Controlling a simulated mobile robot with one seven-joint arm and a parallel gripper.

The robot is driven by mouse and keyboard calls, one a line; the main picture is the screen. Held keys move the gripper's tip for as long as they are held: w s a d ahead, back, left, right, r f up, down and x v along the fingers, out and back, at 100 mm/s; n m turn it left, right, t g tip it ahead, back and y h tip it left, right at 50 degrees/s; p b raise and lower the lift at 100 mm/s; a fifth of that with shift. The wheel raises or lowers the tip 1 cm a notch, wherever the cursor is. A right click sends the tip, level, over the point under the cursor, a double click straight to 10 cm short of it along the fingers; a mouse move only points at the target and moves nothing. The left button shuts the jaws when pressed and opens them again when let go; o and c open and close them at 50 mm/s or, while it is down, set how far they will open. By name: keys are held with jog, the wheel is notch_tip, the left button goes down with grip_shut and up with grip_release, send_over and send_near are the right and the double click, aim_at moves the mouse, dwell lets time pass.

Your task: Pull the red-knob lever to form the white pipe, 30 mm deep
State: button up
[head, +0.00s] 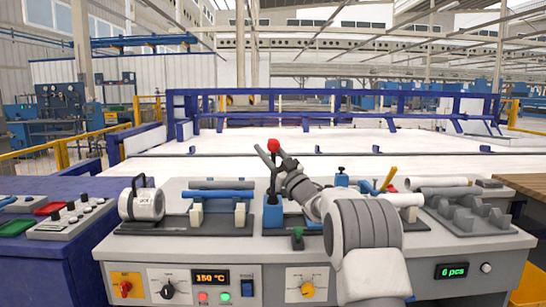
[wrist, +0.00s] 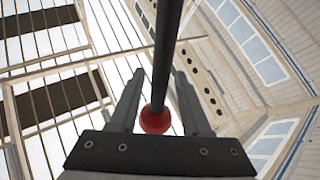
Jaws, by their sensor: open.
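The red knob (head: 273,146) tops a dark lever that rises from a blue block (head: 272,212) on the machine bench. My gripper (head: 270,156) reaches up to the knob from the lower right. In the wrist view, my gripper (wrist: 159,80) is open, with one finger on each side of the lever's black rod (wrist: 163,55). The red knob (wrist: 155,120) sits between the fingers close to the palm, with gaps beside it. A white pipe (head: 403,199) lies right of my arm, which partly hides it. I cannot tell how deep it sits in the forming unit.
A white cylindrical heater (head: 148,204) and a blue pipe (head: 220,194) on supports stand left of the lever. The front panel carries a 150 °C display (head: 210,278) and a "6 pcs" display (head: 451,270).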

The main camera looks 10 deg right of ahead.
jog(key=p+v, duration=0.2)
jog(key=v, duration=1.5)
jog(key=shift+f, duration=0.15)
jog(key=shift+s+d, duration=0.1)
jog(key=s+a+r+m+g+h, duration=0.2)
jog(key=s+r+m+g+h, duration=0.4)
jog(key=h, duration=0.6)
jog(key=s+a+f+m+g, duration=0.1)
jog(key=s+a+f+g, duration=0.25)
jog(key=s, duration=0.75)
jog(key=s+a+f+m+g, duration=0.1)
jog(key=s+a+f+g, duration=0.3)
jog(key=s, duration=0.7)
jog(key=s+a+f+m+g, duration=0.1)
jog(key=s+f+g, duration=0.1)
jog(key=s+f, duration=0.65)
notch_tip(320, 180, up, 27)
jog(key=s+p, duration=0.3)
jog(key=p, duration=2.1)
jog(key=shift+f, duration=0.15)
